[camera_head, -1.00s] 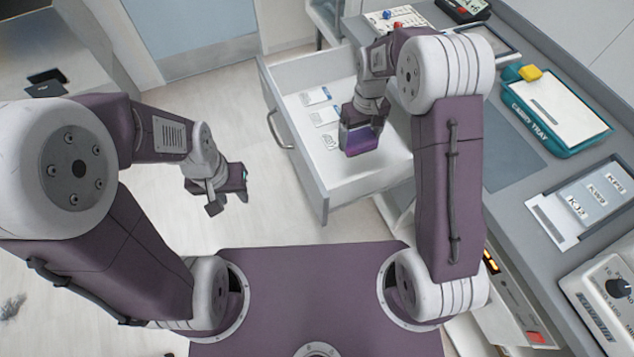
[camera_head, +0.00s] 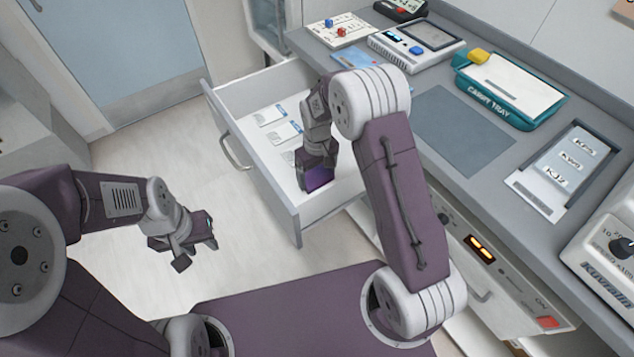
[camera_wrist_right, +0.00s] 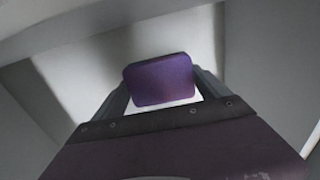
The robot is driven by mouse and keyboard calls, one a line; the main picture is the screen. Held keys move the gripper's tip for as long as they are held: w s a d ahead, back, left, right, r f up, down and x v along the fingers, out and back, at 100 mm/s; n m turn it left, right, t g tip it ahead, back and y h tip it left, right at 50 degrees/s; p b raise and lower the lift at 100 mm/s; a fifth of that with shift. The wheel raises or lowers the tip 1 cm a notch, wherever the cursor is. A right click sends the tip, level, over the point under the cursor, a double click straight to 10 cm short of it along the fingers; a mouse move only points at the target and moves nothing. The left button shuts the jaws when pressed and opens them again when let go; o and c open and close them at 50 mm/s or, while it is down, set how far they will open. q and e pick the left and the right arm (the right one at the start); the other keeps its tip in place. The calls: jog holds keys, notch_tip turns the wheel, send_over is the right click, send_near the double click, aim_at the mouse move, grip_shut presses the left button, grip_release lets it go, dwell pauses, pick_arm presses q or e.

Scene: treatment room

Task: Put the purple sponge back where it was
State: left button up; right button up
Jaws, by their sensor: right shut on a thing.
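The purple sponge (camera_head: 318,179) is held between the fingers of my right gripper (camera_head: 316,170), over or inside the open drawer (camera_head: 268,203). In the right wrist view the purple sponge (camera_wrist_right: 160,80) sits between the two fingers, with pale drawer walls around it. I cannot tell whether the sponge touches the drawer floor. My left gripper (camera_head: 190,240) is empty, with its fingers apart, above the floor to the left of the drawer.
Several white packets (camera_head: 272,122) lie in the drawer's left part. The counter above bears a teal carry tray (camera_head: 527,118) with a yellow item (camera_head: 479,56), a grey mat (camera_head: 455,130), a device with a screen (camera_head: 428,38) and a labelled panel (camera_head: 565,165).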

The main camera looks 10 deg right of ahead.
aim_at(317, 176)
notch_tip(317, 176, down, 3)
jog(key=shift+s+f+b, duration=0.1)
jog(key=shift+b, duration=0.25)
jog(key=shift+f, duration=0.25)
jog(key=o, duration=1.3)
jog(key=shift+f, duration=0.1)
notch_tip(317, 176, up, 12)
jog(key=p, duration=0.2)
jog(key=shift+r+p, duration=0.2)
jog(key=shift+p, duration=0.1)
